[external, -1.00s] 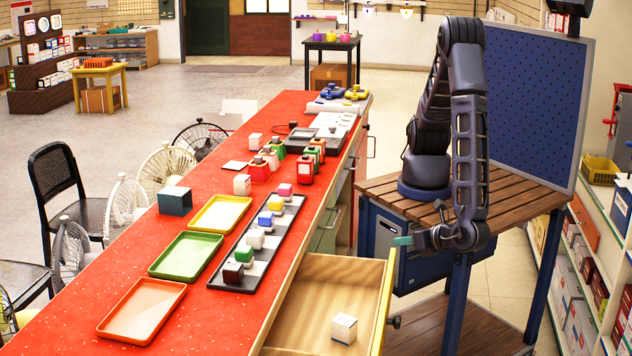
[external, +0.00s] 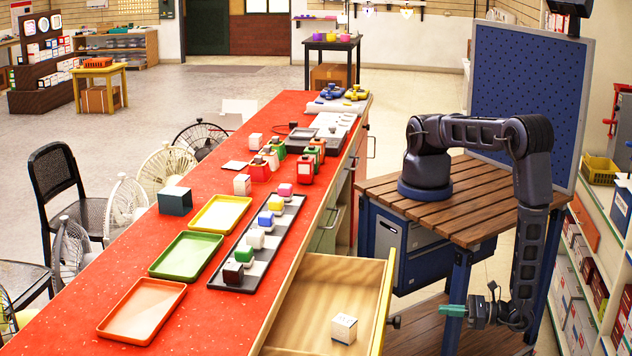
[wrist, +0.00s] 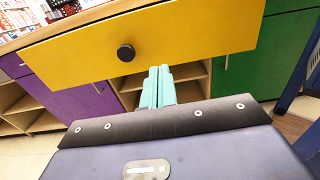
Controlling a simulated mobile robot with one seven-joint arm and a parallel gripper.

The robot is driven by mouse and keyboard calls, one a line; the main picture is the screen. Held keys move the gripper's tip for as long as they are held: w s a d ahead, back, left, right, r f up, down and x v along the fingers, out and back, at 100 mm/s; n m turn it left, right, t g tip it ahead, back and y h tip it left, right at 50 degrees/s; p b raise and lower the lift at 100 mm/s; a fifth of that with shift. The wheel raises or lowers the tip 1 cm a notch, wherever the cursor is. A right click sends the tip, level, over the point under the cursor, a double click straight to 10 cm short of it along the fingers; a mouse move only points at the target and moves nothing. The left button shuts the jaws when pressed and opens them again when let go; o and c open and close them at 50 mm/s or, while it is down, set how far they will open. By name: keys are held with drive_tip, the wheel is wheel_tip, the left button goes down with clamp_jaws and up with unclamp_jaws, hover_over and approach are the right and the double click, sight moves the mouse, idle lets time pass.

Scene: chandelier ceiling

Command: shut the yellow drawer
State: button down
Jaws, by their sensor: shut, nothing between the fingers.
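The yellow drawer (external: 386,303) stands pulled out from the near right side of the red-topped counter. A small white box (external: 344,328) lies inside it. In the wrist view the drawer's yellow front (wrist: 190,40) with a dark round knob (wrist: 126,52) fills the upper part. My gripper (external: 450,311) is to the right of the drawer front, low and apart from it. In the wrist view its teal fingers (wrist: 158,84) are together and empty, pointing toward the space just under the drawer front's lower edge.
The red counter (external: 130,262) carries trays, small boxes and bottles. The wooden table (external: 470,205) under my arm stands right of the counter, with a shelf rack (external: 590,290) further right. Purple (wrist: 80,112) and green (wrist: 238,70) fronts flank open shelves below the drawer.

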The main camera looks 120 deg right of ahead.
drive_tip(key=x, duration=1.4)
approach(295, 308)
drive_tip(key=w+d+r, duration=0.4)
drive_tip(key=w+d, duration=0.1)
drive_tip(key=shift+w+d+r, duration=0.2)
drive_tip(key=shift+d+r, duration=0.05)
drive_tip(key=shift+r, duration=0.1)
drive_tip(key=shift+x, duration=1)
drive_tip(key=shift+w+d+r, duration=0.1)
drive_tip(key=shift+d+r, duration=0.05)
drive_tip(key=v, duration=1.5)
